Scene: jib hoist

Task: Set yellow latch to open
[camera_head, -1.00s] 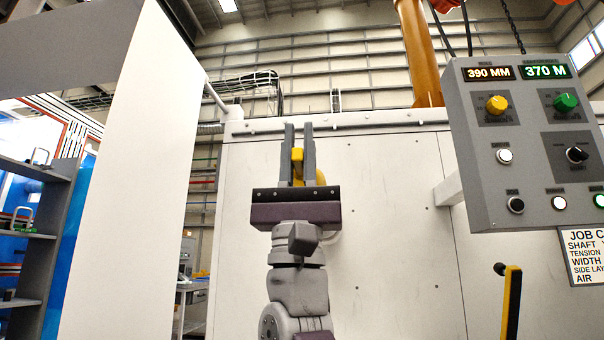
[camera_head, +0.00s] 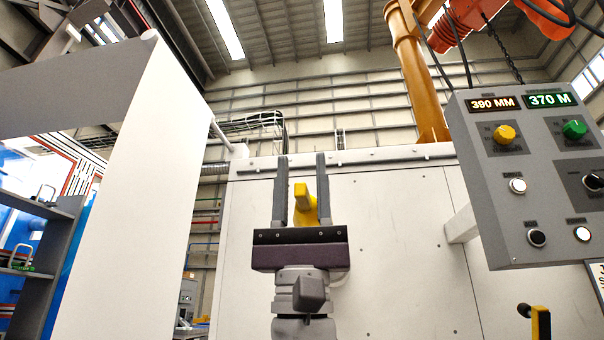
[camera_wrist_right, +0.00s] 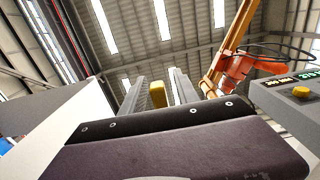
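The yellow latch (camera_head: 307,203) shows in the head view in front of the white panel, behind and between the two fingers of my right gripper (camera_head: 301,172). Its lower part is hidden by the gripper's body. In the right wrist view the latch (camera_wrist_right: 157,94) shows as a yellow block between the fingertips of my right gripper (camera_wrist_right: 157,85). The fingers are spread apart, with gaps on both sides of the latch, and point upward. I cannot tell from these views how far the latch is in depth from the fingers. My left gripper is not in view.
A grey control box (camera_head: 530,185) with knobs and lit displays hangs at the right. A yellow and black lever (camera_head: 540,322) is below it. A white machine panel (camera_head: 400,240) fills the middle. A tall white wall (camera_head: 140,200) and grey shelves (camera_head: 50,250) stand at the left.

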